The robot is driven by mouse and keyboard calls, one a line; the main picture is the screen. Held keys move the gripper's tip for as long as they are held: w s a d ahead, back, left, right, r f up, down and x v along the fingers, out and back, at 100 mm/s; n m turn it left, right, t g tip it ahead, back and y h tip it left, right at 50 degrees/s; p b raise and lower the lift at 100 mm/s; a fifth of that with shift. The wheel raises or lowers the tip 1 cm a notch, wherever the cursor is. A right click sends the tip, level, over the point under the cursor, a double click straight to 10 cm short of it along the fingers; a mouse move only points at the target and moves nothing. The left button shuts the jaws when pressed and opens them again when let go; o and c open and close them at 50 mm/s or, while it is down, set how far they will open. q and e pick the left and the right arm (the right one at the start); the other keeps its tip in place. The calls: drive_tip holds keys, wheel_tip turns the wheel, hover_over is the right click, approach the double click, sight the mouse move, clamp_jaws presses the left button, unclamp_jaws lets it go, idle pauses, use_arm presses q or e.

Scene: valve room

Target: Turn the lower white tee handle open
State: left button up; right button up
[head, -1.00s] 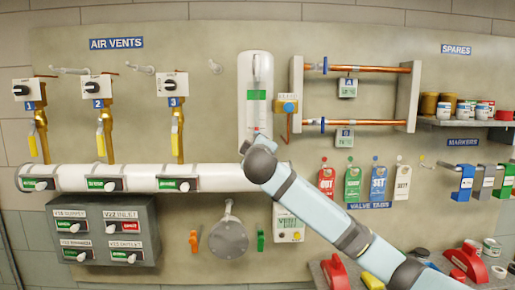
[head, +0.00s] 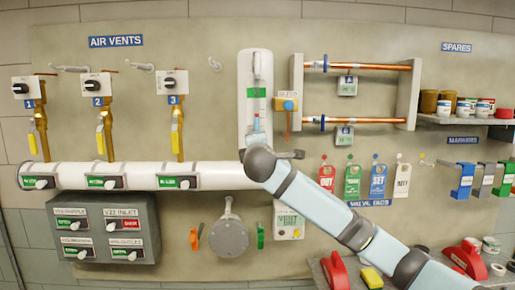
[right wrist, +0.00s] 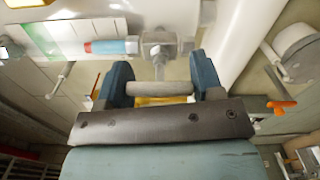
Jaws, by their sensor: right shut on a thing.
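The white vertical panel with the sight tube (head: 256,95) hangs on the board. A white fitting (head: 257,65) is at the tube's upper end. The fitting at the lower end is mostly hidden by my right wrist in the head view. In the right wrist view, the lower tee handle (right wrist: 160,88) is a pale grey-white bar on a short stem below the valve body (right wrist: 160,48). My right gripper (right wrist: 162,84) is shut on this bar, one dark blue finger at each end. My left gripper is not in view.
The white horizontal pipe (head: 130,177) runs left of my right wrist. A yellow-and-blue device (head: 287,103) hangs close on the right. Copper pipes (head: 365,120) and coloured valve tags (head: 352,181) are farther right. A round grey disc (head: 228,238) is below.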

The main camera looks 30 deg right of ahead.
idle(0.5)
drive_tip(key=o, duration=0.9)
drive_tip(key=shift+s, duration=0.1)
drive_tip(key=shift+s+a+f, duration=0.1)
drive_tip(key=shift+s+a, duration=0.15)
drive_tip(key=b+v, duration=0.4)
drive_tip(key=v, duration=0.9)
